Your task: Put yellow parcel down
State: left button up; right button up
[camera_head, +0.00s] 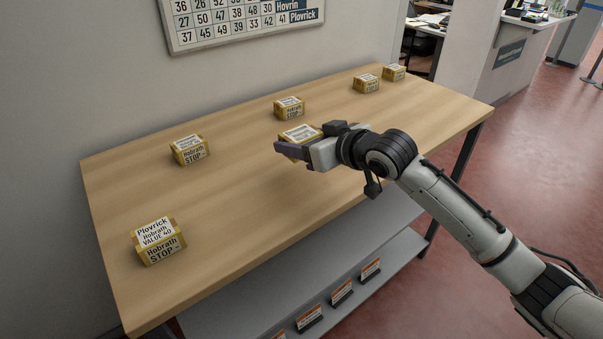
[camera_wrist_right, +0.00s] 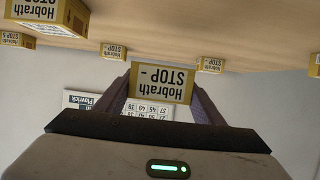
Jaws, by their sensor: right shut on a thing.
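My right gripper (camera_head: 298,148) is shut on a yellow parcel (camera_head: 300,133) with white labels. It is over the middle of the wooden table, towards the front edge. In the right wrist view the same parcel (camera_wrist_right: 162,82) sits between the two fingers (camera_wrist_right: 160,88), with a label reading "Hobrath STOP -". The wrist view is upside down. The head view does not show clearly whether the parcel touches the tabletop; in the wrist view it appears apart from it. My left gripper is not in view.
Other yellow parcels stand on the wooden table (camera_head: 230,190): one at the front left (camera_head: 158,241), one behind it (camera_head: 189,149), one at the back (camera_head: 289,107), and two at the far right (camera_head: 366,83), (camera_head: 394,72). A grey shelf (camera_head: 377,236) is below. The table's middle is clear.

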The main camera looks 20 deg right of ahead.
aim_at(301, 178)
notch_tip(301, 178, down, 7)
jog(key=shift+f, duration=0.2)
jog(key=shift+f, duration=0.1)
jog(key=o, duration=1.2)
jog(key=shift+c, duration=0.2)
jog(key=v, duration=1.2)
